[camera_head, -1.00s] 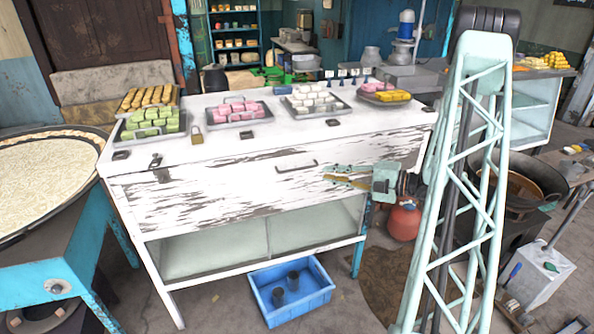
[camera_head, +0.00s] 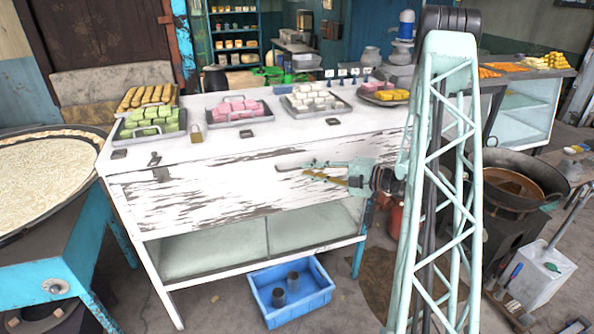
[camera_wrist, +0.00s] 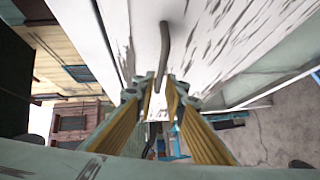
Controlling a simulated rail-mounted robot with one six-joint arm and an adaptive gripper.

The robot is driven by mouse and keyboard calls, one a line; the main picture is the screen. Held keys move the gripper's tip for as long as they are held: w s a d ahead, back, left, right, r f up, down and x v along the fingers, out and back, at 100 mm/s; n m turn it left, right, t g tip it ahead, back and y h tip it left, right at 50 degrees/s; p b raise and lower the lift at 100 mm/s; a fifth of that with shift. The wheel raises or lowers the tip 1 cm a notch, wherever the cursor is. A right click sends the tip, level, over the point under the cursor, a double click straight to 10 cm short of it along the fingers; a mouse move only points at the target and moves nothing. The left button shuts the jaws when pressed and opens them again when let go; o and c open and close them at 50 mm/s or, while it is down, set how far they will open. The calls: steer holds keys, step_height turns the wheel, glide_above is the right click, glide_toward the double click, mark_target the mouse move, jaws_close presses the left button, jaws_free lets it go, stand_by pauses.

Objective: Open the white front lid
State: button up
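The white front lid (camera_head: 215,192) is the peeling white panel on the front of the white counter, and it looks closed. Its dark bar handle (camera_head: 292,167) also shows in the wrist view (camera_wrist: 164,45). My gripper (camera_head: 308,168) is at the right end of the handle, in front of the lid. In the wrist view my gripper's yellow-sided fingertips (camera_wrist: 160,88) are apart, with the near end of the handle between or just beyond them. I cannot tell whether they touch it.
Trays of coloured sweets, such as the pink ones (camera_head: 236,115), stand on the counter top (camera_head: 290,138). A small latch (camera_head: 155,160) sits at the lid's upper left. A blue crate (camera_head: 310,305) is on the floor below. A large round pan (camera_head: 45,180) stands at left.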

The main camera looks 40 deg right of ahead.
mark_target(297, 168)
steer(key=shift+b+x, duration=0.3)
steer(key=shift+x, duration=2.35)
jaws_close()
steer(key=shift+s+f, duration=0.15)
